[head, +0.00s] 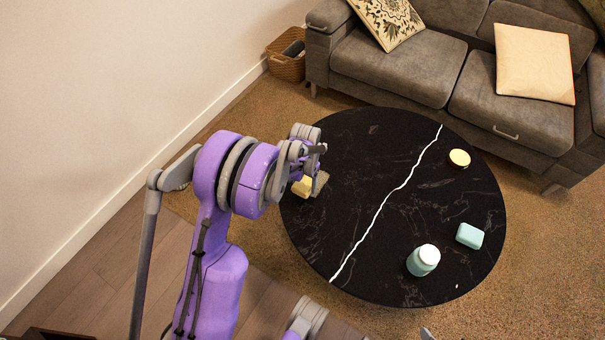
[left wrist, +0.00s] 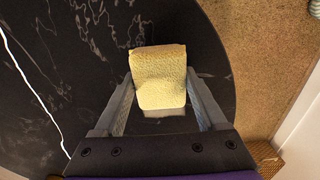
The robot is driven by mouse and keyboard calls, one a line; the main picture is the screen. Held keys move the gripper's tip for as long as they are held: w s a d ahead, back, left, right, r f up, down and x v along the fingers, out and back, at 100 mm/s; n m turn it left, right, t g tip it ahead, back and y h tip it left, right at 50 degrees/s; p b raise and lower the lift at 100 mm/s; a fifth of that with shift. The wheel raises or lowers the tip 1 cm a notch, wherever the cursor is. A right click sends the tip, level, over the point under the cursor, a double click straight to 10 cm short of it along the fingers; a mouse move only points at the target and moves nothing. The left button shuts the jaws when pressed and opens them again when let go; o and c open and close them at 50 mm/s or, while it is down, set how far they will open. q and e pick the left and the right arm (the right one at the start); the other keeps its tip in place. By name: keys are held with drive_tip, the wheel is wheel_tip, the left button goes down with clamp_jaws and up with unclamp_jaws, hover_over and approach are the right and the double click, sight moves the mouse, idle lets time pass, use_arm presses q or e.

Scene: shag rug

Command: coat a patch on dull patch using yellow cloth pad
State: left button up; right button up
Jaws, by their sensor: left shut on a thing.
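The yellow cloth pad (head: 302,187) is at the left edge of the round black table, partly behind my left wrist in the head view. In the left wrist view the pad (left wrist: 158,78) sits between the fingertips of my left gripper (left wrist: 158,92), which is shut on it. A greyish square area (head: 320,183) shows beside the pad on the table; it may be the dull patch, but I cannot tell for sure. I cannot tell whether the pad touches the table.
The black table (head: 365,175) has a white vein across it. A round yellow item (head: 459,158), a teal block (head: 469,235) and a white-lidded teal jar (head: 423,260) stand on its right half. A grey sofa (head: 400,65) and a wicker basket (head: 287,62) are behind.

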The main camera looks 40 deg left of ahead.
use_arm(q)
drive_tip(key=shift+r+p, duration=1.2)
drive_tip(key=shift+r, duration=1.25)
